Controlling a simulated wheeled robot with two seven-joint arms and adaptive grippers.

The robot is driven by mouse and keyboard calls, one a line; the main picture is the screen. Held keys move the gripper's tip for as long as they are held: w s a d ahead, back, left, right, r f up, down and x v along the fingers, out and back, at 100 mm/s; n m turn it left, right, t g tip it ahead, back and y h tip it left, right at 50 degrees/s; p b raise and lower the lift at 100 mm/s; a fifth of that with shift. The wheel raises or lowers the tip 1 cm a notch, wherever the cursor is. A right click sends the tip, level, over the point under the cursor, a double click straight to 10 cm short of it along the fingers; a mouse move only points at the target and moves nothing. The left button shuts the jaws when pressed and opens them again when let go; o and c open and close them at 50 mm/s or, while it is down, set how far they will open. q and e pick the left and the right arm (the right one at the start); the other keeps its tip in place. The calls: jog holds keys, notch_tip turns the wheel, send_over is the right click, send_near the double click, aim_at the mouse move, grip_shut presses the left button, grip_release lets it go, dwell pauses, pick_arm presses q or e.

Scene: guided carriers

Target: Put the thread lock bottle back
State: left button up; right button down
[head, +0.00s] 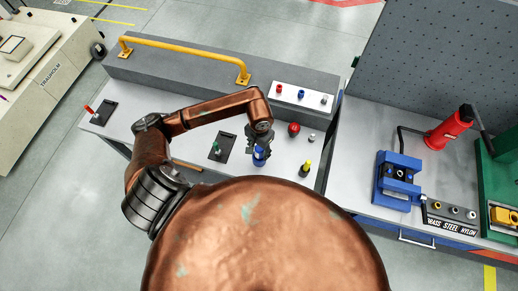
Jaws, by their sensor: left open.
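My left gripper (259,138) is open over the grey worktop, its fingers pointing down. A small blue bottle-like piece (259,158) stands upright right under the fingers, its top partly hidden by them; I cannot tell whether they touch it. Nearby stand a small yellow bottle-like piece with a dark top (305,169) and a round red piece (293,129). No label is readable, so I cannot tell which piece is the thread lock bottle. My right gripper is not in view.
Black plates (229,143) lie on the worktop. A yellow rail (185,58) runs behind. On the right bench are a blue fixture (397,190) and a large red cylinder (447,130).

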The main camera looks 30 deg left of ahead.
pick_arm(q)
notch_tip(320, 180, up, 12)
jog(key=b, duration=0.3)
dwell(1.2)
